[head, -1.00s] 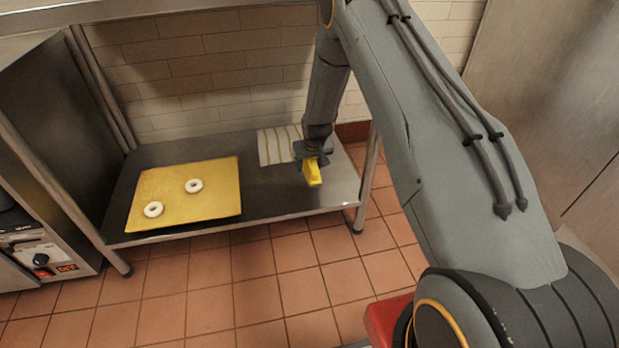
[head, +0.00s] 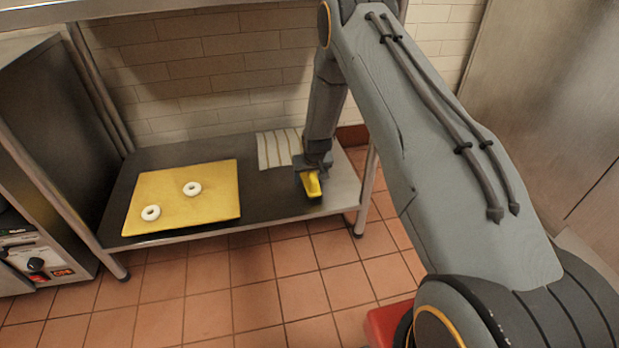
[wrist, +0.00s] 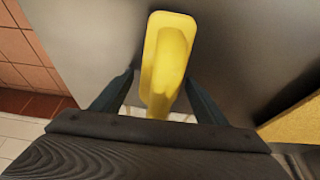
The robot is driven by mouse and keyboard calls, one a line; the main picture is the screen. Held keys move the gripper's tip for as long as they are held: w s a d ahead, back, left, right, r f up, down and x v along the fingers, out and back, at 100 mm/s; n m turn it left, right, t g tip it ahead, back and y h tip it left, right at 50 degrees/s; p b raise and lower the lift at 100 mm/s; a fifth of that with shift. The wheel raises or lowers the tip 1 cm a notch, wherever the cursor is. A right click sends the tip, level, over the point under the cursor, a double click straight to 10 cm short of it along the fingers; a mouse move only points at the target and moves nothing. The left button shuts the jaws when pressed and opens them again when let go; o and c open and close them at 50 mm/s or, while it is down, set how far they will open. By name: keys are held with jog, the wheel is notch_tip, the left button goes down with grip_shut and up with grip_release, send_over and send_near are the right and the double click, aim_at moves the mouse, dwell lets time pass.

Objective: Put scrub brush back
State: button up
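The scrub brush (head: 312,185) is a small yellow thing at the right part of a low metal shelf (head: 342,194). My gripper (head: 311,172) is around it, pointing down. In the wrist view the yellow brush (wrist: 168,55) sits tilted between the two dark fingers of my gripper (wrist: 160,78), its rounded end pointing away. The right finger meets its side; a thin gap seems to show at the left finger. The brush's near end is hidden by the gripper body. I cannot tell whether the brush touches the shelf.
A yellow tray (head: 215,205) with two white rings (head: 192,188) lies on the shelf to the left. A striped cloth (head: 275,150) lies behind my gripper. A tiled wall (head: 210,70) stands behind, a metal appliance (head: 40,235) at left. Bare shelf lies between tray and brush.

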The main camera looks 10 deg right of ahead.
jog(key=p+v, duration=0.4)
jog(key=v, duration=0.8)
jog(key=s+a+r+n+g+y, duration=0.1)
jog(key=s+a+r+n+g, duration=0.15)
jog(key=s+a+r, duration=1.5)
jog(key=s+a+r+n, duration=0.1)
jog(key=s+r, duration=0.2)
jog(key=s, duration=0.6)
jog(key=s+a+r+n+g, duration=0.1)
jog(key=s+r+n, duration=0.1)
jog(key=s, duration=0.7)
jog(key=s+a+r+n+g, duration=0.1)
jog(key=s+r, duration=0.2)
jog(key=s, duration=0.6)
jog(key=shift+s+a+r, duration=0.3)
jog(key=shift+s, duration=0.1)
